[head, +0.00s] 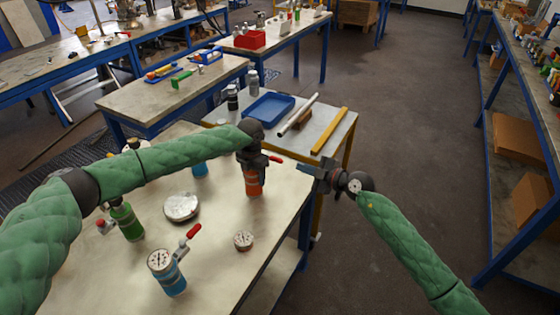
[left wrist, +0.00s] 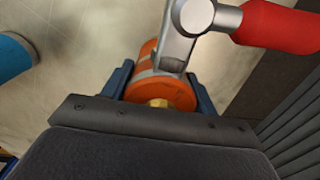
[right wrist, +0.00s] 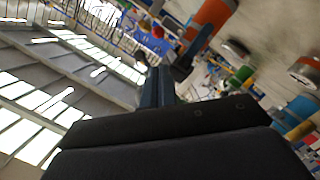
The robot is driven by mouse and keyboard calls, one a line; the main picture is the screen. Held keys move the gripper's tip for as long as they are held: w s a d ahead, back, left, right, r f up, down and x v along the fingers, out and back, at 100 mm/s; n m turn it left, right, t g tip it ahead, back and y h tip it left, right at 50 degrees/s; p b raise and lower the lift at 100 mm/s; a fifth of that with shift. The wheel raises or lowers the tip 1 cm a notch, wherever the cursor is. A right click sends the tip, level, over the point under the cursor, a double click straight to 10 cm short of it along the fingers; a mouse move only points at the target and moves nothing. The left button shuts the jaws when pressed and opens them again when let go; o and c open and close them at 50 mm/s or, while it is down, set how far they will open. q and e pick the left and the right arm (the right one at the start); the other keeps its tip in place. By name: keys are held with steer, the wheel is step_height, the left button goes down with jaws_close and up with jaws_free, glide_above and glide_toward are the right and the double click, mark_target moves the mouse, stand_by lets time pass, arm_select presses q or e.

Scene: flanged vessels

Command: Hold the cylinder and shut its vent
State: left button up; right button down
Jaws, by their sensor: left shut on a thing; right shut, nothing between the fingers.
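An orange cylinder (head: 254,184) stands at the right side of the near table, its upper part hidden behind my left gripper (head: 252,160). In the left wrist view the fingers of that gripper are shut on both sides of the orange cylinder (left wrist: 148,92). A grey metal vent fitting with a red lever (left wrist: 280,26) sits at its top. The red lever (head: 276,159) points right in the head view. My right gripper (head: 318,173) is shut and empty, to the right of the cylinder and apart from it. The orange cylinder (right wrist: 208,22) also shows in the right wrist view.
On the near table (head: 215,270) stand a blue vessel (head: 170,279) with a gauge and red lever, a green vessel (head: 128,222), a round metal piece (head: 181,207) and a small gauge (head: 243,240). A blue tray (head: 269,107) lies on the table behind. Floor is open at right.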

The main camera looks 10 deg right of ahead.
mark_target(273, 158)
steer(key=x, duration=1)
